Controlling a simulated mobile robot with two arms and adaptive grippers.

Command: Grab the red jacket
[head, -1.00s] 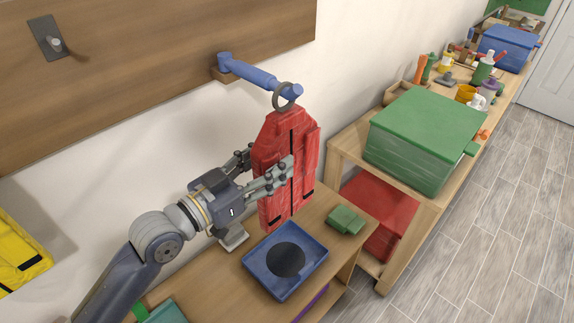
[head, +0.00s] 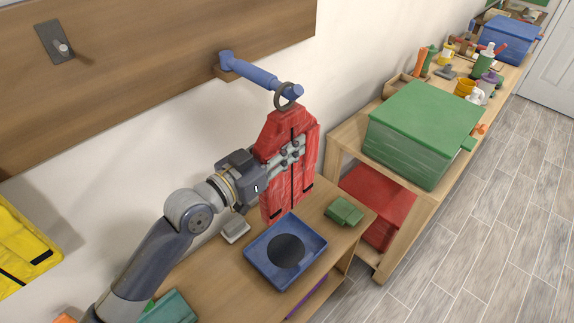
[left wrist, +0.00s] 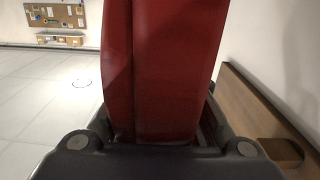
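The red jacket (head: 275,187) hangs by a ring from the blue peg on the wooden wall board. My left gripper (head: 287,153) is at its middle, one finger lying across the jacket's front. The other finger is hidden behind the jacket. In the left wrist view the jacket (left wrist: 165,75) fills the space between the finger bases and hides the fingertips. I cannot tell whether the fingers press on it. My right gripper is not in view.
The blue peg (head: 262,77) holds the ring (head: 277,98). Below stand a blue tray (head: 257,263) and a green block (head: 344,211) on a low wooden bench. A green-lidded bin (head: 425,115) is to the right. A yellow garment (head: 22,245) hangs at left.

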